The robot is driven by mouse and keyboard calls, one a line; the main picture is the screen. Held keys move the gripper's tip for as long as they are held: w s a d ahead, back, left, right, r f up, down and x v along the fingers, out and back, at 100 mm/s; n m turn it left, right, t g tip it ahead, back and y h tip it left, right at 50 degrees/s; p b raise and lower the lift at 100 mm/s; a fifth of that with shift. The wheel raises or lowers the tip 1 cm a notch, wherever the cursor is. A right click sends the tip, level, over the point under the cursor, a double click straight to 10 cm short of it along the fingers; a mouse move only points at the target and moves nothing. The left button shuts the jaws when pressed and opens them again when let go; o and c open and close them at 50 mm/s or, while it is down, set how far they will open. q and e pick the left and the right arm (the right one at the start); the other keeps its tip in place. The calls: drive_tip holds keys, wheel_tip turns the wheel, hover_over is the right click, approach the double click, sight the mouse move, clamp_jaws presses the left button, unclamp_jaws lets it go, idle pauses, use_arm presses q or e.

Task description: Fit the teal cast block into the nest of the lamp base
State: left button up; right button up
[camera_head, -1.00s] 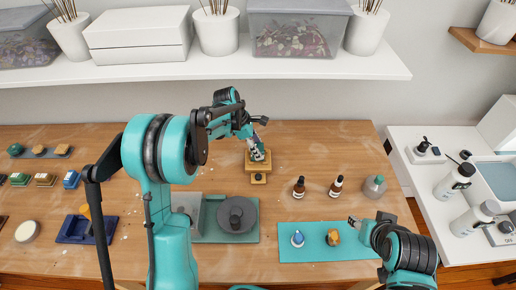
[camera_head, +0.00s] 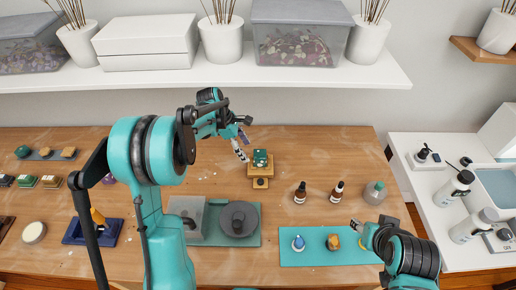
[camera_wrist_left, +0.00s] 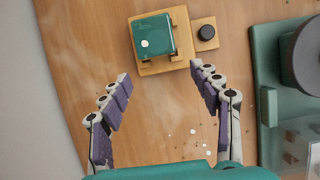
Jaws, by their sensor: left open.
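The teal cast block (camera_head: 260,158) sits on the wooden lamp base (camera_head: 260,171) near the back middle of the table. In the left wrist view the block (camera_wrist_left: 152,36) rests between small brackets on the lamp base (camera_wrist_left: 163,66), looking level; how deep it sits I cannot tell. A black knob (camera_wrist_left: 207,32) is on the base's small extension. My left gripper (camera_head: 242,142) is open and empty, up and to the left of the block, apart from it. Its spread fingers show in the left wrist view (camera_wrist_left: 160,95). My right gripper (camera_head: 353,224) is by the teal mat, its opening too small to tell.
Two brown bottles (camera_head: 300,194) and a grey flask (camera_head: 374,191) stand right of the base. A green board (camera_head: 250,238) with a grey disc lies in front. A shelf (camera_head: 300,75) overhangs the back.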

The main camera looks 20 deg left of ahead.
use_arm(q)
drive_tip(key=s+a+p, duration=0.1)
drive_tip(key=s+a, duration=0.1)
drive_tip(key=a, duration=0.5)
idle(0.4)
